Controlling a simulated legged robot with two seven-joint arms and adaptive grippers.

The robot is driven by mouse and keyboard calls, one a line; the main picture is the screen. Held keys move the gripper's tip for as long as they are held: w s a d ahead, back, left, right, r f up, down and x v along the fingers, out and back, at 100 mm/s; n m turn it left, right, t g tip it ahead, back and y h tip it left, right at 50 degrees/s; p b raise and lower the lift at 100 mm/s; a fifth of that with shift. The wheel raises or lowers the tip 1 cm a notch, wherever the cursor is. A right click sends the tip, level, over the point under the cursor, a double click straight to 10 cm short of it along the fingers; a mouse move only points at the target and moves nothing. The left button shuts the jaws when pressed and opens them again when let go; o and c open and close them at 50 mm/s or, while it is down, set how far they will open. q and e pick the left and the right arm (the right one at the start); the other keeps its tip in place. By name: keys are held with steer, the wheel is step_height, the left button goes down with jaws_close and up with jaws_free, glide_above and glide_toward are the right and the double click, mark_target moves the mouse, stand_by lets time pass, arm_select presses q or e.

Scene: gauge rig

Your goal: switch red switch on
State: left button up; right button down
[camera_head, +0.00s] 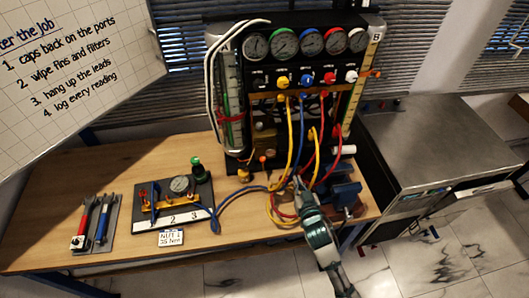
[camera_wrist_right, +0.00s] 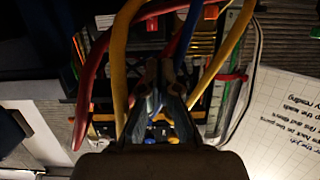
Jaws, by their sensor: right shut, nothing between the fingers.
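The gauge rig (camera_head: 240,75) stands at the back of the wooden bench, with a row of round gauges and coloured fittings on its front. A red fitting (camera_head: 328,77) sits below the gauges, with a red hose (camera_head: 323,130) hanging under it. I cannot pick out a red switch with certainty. My right gripper (camera_head: 299,183) is shut and empty, in front of the lower rig among the hanging hoses. Its fingers also show in the right wrist view (camera_wrist_right: 165,70), between yellow, red and blue hoses that hide part of the rig. My left gripper is out of view.
A blue vise (camera_head: 346,192) is right of my right gripper. A small gauge board (camera_head: 180,205) and a tool mat (camera_head: 97,224) lie to the left. A metal cabinet (camera_head: 437,142) stands at the right. The bench's left part (camera_head: 60,190) is mostly clear.

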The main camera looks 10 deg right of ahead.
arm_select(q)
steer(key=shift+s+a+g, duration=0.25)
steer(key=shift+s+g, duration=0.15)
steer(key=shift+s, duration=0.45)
arm_select(e)
steer(key=w+f, duration=0.2)
steer(key=w, duration=1.2)
steer(key=shift+w+a, duration=0.25)
steer(key=shift+w, duration=0.15)
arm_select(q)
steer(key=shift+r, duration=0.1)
